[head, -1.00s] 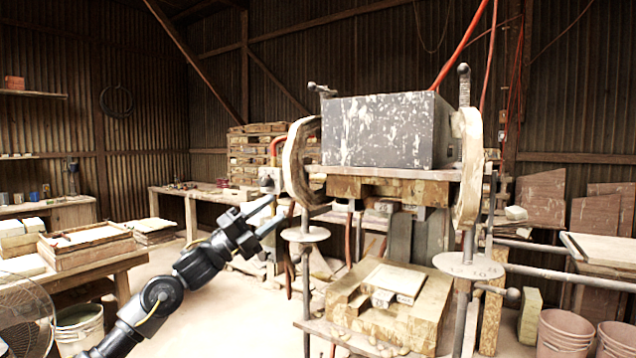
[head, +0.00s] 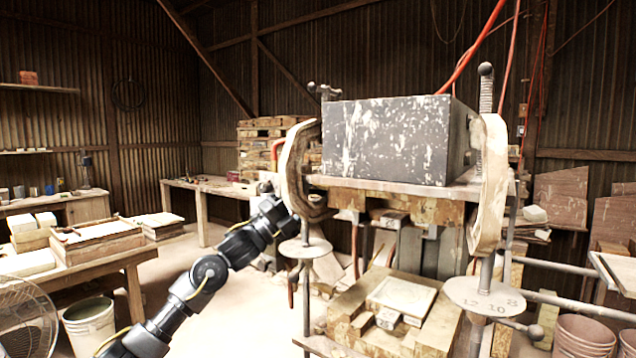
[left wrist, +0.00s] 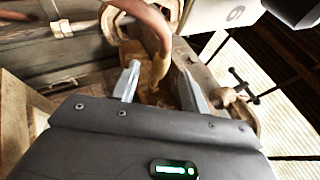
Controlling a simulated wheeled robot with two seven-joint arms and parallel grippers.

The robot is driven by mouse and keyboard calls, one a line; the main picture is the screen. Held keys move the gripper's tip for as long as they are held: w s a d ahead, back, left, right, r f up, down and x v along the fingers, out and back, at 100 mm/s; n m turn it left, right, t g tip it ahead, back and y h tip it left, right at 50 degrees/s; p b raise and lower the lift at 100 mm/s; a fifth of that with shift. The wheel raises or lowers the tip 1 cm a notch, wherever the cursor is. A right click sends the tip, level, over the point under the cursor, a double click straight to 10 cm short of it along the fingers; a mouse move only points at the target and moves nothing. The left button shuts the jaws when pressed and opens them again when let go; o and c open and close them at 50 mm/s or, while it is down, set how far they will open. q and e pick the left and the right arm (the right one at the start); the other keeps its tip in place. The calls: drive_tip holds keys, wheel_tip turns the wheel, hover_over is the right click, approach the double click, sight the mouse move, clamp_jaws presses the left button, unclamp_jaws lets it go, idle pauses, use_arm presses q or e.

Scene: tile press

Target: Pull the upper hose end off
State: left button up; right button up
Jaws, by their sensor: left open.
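A reddish-brown hose (left wrist: 145,20) curves down from the top of the left wrist view. Its lower part (left wrist: 161,62) lies in line with the gap between my left fingers; whether they touch it I cannot tell. My left gripper (left wrist: 159,84) is open, with one finger on each side of that gap. In the head view the bent hose (head: 276,150) shows at the left of the press, just above my left gripper (head: 282,200). The fingertips there are partly hidden behind the press's curved side piece (head: 295,165). My right gripper is not in view.
The press carries a scuffed dark block (head: 385,138) on its upper plate. A round plate (head: 304,249) on a rod stands close right of my left arm. A pale pipe fitting (left wrist: 62,28) lies left of the hose. A workbench (head: 205,187) stands behind.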

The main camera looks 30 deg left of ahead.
sight(320, 188)
use_arm(q)
drive_tip(key=p+x, duration=0.1)
drive_tip(key=x, duration=0.2)
drive_tip(key=shift+d+r, duration=0.15)
drive_tip(key=shift+r, duration=0.15)
drive_tip(key=shift+w+d, duration=0.1)
drive_tip(key=shift+w, duration=0.1)
clamp_jaws()
